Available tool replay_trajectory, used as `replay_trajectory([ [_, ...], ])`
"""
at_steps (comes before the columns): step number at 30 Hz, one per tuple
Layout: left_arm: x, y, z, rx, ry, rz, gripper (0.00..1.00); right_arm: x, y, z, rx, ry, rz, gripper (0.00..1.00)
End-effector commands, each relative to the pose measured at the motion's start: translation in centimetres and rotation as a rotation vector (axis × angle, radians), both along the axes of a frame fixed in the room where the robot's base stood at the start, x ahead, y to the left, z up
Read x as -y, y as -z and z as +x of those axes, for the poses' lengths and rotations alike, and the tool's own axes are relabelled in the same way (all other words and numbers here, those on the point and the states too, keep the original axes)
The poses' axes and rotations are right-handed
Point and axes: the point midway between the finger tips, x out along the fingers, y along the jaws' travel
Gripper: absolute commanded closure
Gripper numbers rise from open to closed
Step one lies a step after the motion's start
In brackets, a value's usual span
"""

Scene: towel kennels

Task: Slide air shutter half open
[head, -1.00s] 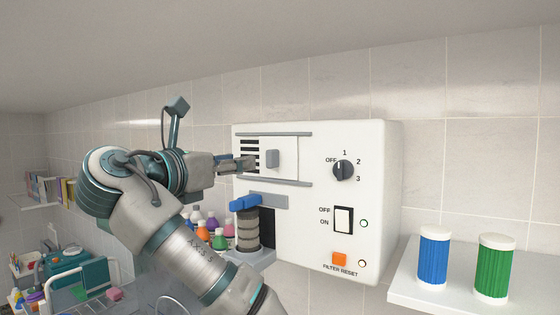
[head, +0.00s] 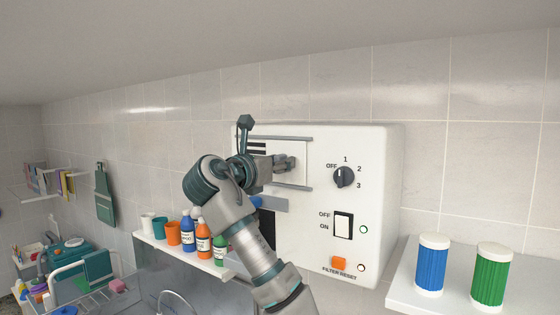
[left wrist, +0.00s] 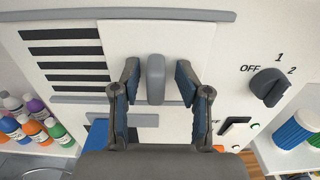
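The air shutter is a white plate (left wrist: 120,45) with an upright grey handle (left wrist: 155,80), set between two grey rails on the white unit's front. Dark vent slots (left wrist: 65,60) show uncovered left of the plate; in the head view a few slots (head: 257,148) show above my arm. My left gripper (head: 285,163) is at the plate. In the left wrist view its fingers stand on either side of the handle, with a gap on each side, so it is open. In the head view the gripper mostly hides the handle. My right gripper is not in view.
On the unit (head: 325,245) are a black dial (head: 344,177), a rocker switch (head: 343,224) and an orange filter reset button (head: 338,263), right of the shutter. Bottles and cups stand on a shelf below left. Blue (head: 431,264) and green (head: 490,275) cylinders stand on the right shelf.

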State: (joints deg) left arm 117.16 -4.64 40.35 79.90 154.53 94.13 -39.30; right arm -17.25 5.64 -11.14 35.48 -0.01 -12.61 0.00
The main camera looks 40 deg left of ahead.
Motion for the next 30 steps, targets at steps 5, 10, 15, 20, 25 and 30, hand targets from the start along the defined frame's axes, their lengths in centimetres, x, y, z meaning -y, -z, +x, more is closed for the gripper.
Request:
replay_trajectory([
  [5,-0.8,0.1,-0.4,0.003,-0.004,-0.006,0.79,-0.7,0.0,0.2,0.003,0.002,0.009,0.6],
  [10,0.0,-0.1,-0.3,0.001,-0.003,-0.002,1.0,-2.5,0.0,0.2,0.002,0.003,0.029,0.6],
  [15,0.7,-0.1,-0.2,-0.001,-0.003,0.001,1.0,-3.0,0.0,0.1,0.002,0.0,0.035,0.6],
  [20,-0.7,-0.2,-0.3,-0.003,-0.003,0.003,1.0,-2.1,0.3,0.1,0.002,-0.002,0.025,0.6],
  [25,-2.0,-0.3,-0.4,0.002,-0.003,0.002,1.0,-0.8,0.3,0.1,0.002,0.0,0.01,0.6],
  [30,-2.3,-0.4,-0.6,0.007,-0.003,0.003,0.72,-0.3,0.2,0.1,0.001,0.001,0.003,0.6],
])
